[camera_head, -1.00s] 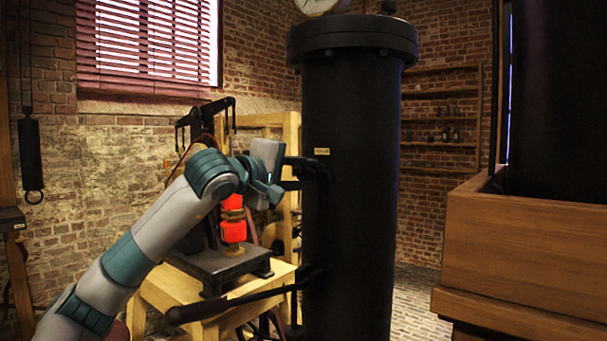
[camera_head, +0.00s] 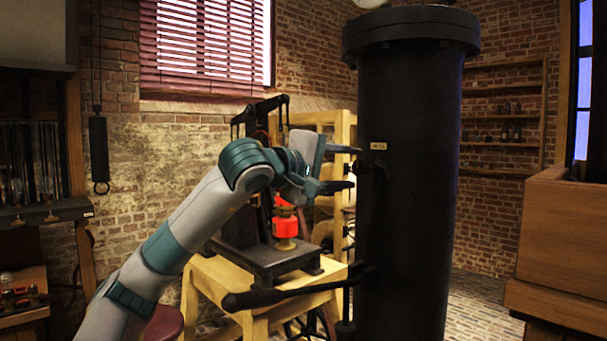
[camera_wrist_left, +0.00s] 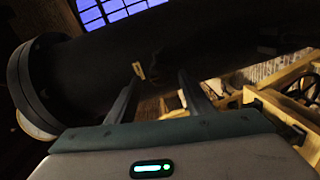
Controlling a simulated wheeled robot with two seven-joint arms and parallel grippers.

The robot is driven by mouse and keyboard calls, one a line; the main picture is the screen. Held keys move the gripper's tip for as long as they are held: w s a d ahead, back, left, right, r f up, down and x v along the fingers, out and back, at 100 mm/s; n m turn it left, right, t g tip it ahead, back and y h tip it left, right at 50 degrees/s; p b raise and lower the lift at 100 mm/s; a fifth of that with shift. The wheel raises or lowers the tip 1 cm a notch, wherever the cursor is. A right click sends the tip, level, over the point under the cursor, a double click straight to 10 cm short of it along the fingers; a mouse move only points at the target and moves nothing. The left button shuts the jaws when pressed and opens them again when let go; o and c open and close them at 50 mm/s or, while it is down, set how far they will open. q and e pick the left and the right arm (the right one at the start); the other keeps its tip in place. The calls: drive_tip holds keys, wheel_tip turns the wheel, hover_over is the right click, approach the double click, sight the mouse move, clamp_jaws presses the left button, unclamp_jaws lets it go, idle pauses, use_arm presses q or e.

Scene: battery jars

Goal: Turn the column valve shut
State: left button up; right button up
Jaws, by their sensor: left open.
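The tall black column (camera_head: 408,220) stands right of centre in the head view, with a small label on its upper side. A dark fitting (camera_head: 381,185), possibly the valve, sits below the label; its shape is hard to make out. My left gripper (camera_head: 355,170) is open and empty, its fingertips pointing at the column's left edge just short of the fitting. In the left wrist view the column (camera_wrist_left: 95,75) crosses behind the two spread fingers (camera_wrist_left: 155,85), with a dark shape between them. My right gripper is not in view.
A long dark lever (camera_head: 260,298) sticks out left from the column, below my left arm. A wooden stand (camera_head: 235,290) bears a black press with a red part (camera_head: 285,227). A wooden crate (camera_head: 560,245) stands at the right.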

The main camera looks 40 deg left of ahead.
use_arm(q)
drive_tip(key=s+b, duration=0.2)
drive_tip(key=s, duration=1)
drive_tip(key=shift+s+a+r, duration=0.3)
drive_tip(key=shift+a+r, duration=0.1)
drive_tip(key=shift+a, duration=0.05)
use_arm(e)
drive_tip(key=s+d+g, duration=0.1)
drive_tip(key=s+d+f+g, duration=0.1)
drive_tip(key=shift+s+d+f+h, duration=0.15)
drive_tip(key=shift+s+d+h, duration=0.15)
